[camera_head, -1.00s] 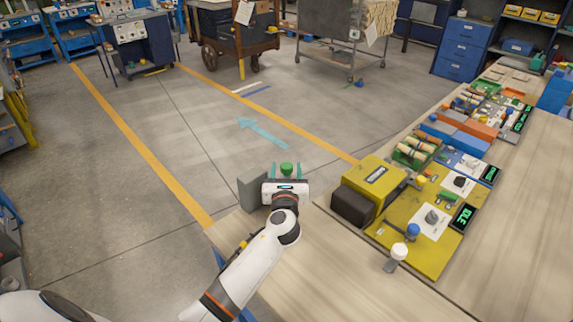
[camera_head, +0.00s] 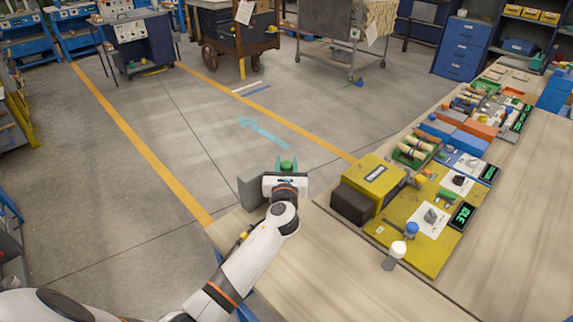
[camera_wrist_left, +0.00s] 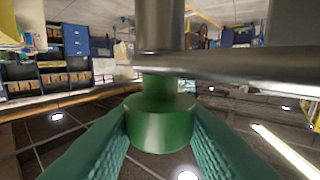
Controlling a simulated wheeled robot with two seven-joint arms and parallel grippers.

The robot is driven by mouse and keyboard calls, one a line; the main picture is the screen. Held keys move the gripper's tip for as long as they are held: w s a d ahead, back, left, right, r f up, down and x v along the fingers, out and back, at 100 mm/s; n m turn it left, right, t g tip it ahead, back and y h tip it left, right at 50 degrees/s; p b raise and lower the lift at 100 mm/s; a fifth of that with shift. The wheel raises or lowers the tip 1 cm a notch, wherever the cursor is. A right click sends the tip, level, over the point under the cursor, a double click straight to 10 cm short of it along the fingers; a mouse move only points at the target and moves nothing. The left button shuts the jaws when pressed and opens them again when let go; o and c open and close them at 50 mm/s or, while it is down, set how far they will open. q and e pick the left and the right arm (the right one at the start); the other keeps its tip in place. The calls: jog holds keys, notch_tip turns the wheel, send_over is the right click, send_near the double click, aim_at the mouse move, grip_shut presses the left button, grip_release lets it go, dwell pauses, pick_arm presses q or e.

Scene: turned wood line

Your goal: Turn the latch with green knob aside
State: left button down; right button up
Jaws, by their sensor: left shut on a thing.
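The green knob (camera_head: 286,165) shows at the far end of my left gripper (camera_head: 286,168), beyond the left edge of the workbench group. In the left wrist view the green knob (camera_wrist_left: 160,125) sits between both teal fingers, which touch its sides. A grey metal latch bar (camera_wrist_left: 240,66) runs to the right above the knob, beside a vertical metal post (camera_wrist_left: 160,25). My left gripper is shut on the knob. In the head view the wrist hides the latch bar. My right gripper is not in view.
A grey upright plate (camera_head: 250,188) stands just left of the left gripper. A yellow box (camera_head: 374,182) with a dark block lies to its right on the wooden bench (camera_head: 330,270). A yellow panel (camera_head: 440,250) carries knobs and a display.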

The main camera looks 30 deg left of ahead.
pick_arm(q)
jog(key=shift+a+r+m+t+h+p, duration=0.1)
jog(key=shift+r+m+t+h+p, duration=0.1)
jog(key=shift+m+h+p, duration=0.3)
jog(key=shift+r+m+t+h+p, duration=0.1)
jog(key=shift+m+t+h+p, duration=0.15)
jog(key=shift+h+p, duration=0.35)
jog(key=shift+f+m+h, duration=0.1)
jog(key=shift+m+h, duration=0.55)
jog(key=shift+h, duration=0.15)
jog(key=shift+f+m+t+h, duration=0.15)
jog(key=shift+m+t+h, duration=0.2)
jog(key=shift+m+h, duration=0.75)
jog(key=shift+n+h, duration=0.3)
jog(key=c, duration=1)
grip_release()
jog(key=shift+c, duration=0.2)
jog(key=s+b, duration=0.1)
jog(key=s, duration=1.1)
jog(key=shift+d, duration=0.4)
